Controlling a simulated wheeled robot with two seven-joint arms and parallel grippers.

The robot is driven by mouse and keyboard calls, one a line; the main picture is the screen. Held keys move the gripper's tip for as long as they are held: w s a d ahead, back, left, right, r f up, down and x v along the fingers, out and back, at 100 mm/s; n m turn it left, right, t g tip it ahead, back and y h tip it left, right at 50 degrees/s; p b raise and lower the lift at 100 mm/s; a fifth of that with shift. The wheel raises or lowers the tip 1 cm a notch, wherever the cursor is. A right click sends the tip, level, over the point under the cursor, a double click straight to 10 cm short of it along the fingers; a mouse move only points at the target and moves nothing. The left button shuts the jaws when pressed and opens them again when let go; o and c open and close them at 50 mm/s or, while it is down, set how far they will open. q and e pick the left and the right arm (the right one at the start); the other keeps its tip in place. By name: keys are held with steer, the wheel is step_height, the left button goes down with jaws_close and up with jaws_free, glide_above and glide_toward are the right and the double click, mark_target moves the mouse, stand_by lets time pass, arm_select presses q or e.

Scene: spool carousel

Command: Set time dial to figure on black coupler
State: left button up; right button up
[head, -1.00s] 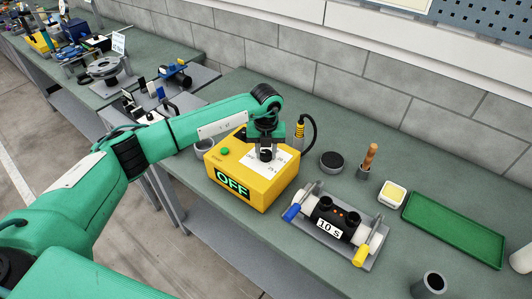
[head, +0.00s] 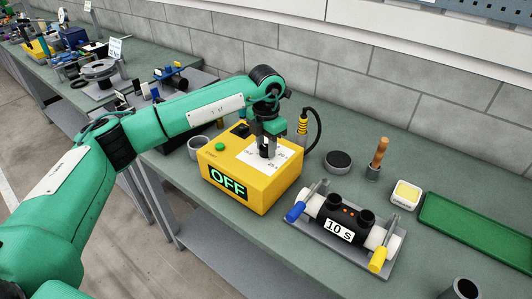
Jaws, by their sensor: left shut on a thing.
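The yellow box (head: 250,185) stands on the green bench, with a black panel reading "OFF" on its front. A white scale sheet (head: 256,161) with small markings lies on its top. My left gripper (head: 267,150) points down over this sheet and is shut on the time dial, which my fingers mostly hide. Where the dial points cannot be read. The black coupler (head: 345,217) lies in a grey holder to the right of the box, between two white pipe ends. Its white label (head: 338,231) reads "10 s". My right gripper is not in view.
Blue (head: 296,211) and yellow (head: 378,259) clamp handles flank the coupler. A black cable (head: 316,130) loops behind the box. A black round pad (head: 338,160), a wooden-handled tool (head: 379,153), a small white-and-yellow container (head: 406,194) and a green tray (head: 470,223) stand to the right.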

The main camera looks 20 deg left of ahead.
arm_select(q)
steer(key=shift+m+b, duration=0.55)
steer(key=shift+m, duration=0.15)
steer(key=shift+r, duration=0.1)
steer(key=o, duration=1)
